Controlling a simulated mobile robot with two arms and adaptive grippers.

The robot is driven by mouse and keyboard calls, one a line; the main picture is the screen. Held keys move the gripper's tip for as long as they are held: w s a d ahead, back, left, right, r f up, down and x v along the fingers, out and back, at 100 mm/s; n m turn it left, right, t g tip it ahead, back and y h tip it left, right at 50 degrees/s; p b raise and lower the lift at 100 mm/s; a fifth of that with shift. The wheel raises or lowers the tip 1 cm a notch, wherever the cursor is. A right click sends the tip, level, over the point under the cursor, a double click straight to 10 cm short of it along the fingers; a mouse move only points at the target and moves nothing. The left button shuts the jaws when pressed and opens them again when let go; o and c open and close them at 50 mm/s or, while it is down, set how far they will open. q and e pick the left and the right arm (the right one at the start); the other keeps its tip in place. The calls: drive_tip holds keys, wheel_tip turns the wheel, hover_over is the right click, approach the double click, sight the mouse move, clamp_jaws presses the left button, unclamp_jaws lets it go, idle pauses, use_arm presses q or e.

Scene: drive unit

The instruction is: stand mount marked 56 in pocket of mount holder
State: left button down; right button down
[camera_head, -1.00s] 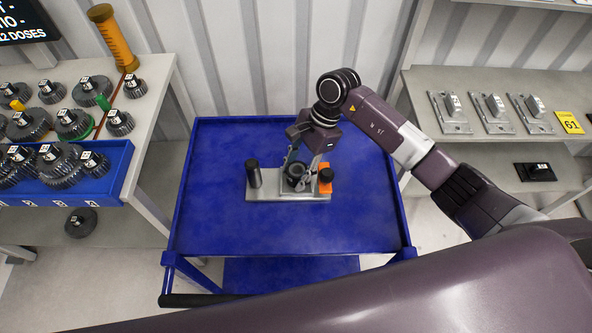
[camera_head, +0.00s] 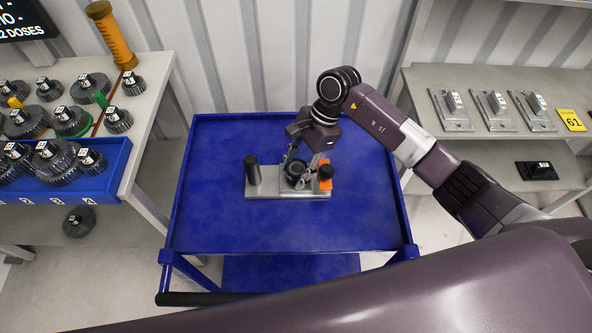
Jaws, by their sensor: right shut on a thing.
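On the blue cart, a grey base plate (camera_head: 266,189) carries a tall black post (camera_head: 252,171) at its left and an orange piece (camera_head: 326,184) with a black knob (camera_head: 325,171) at its right. My right gripper (camera_head: 297,172) reaches down over the middle of this plate. It is shut on a dark round part (camera_head: 293,169) at the plate's middle. The fingers partly cover this part, and I cannot tell whether it touches the plate. No marking 56 is readable, and I cannot make out a pocket. My left gripper is not in view.
The blue cart top (camera_head: 225,222) is clear around the plate. Several gears (camera_head: 73,121) and a blue bin (camera_head: 118,172) are on the left table. Grey bracket plates (camera_head: 493,110) and a yellow sign reading 61 (camera_head: 570,120) are on the right shelf, a black part (camera_head: 538,171) below.

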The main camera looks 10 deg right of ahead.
drive_tip(key=shift+s+f, duration=0.25)
drive_tip(key=shift+f, duration=0.2)
drive_tip(key=shift+s+d+f+b, duration=0.1)
drive_tip(key=shift+s+f+b, duration=0.05)
drive_tip(key=shift+f+b, duration=0.2)
drive_tip(key=c, duration=1.2)
unclamp_jaws()
drive_tip(key=shift+o, duration=0.5)
drive_tip(key=shift+w, duration=0.2)
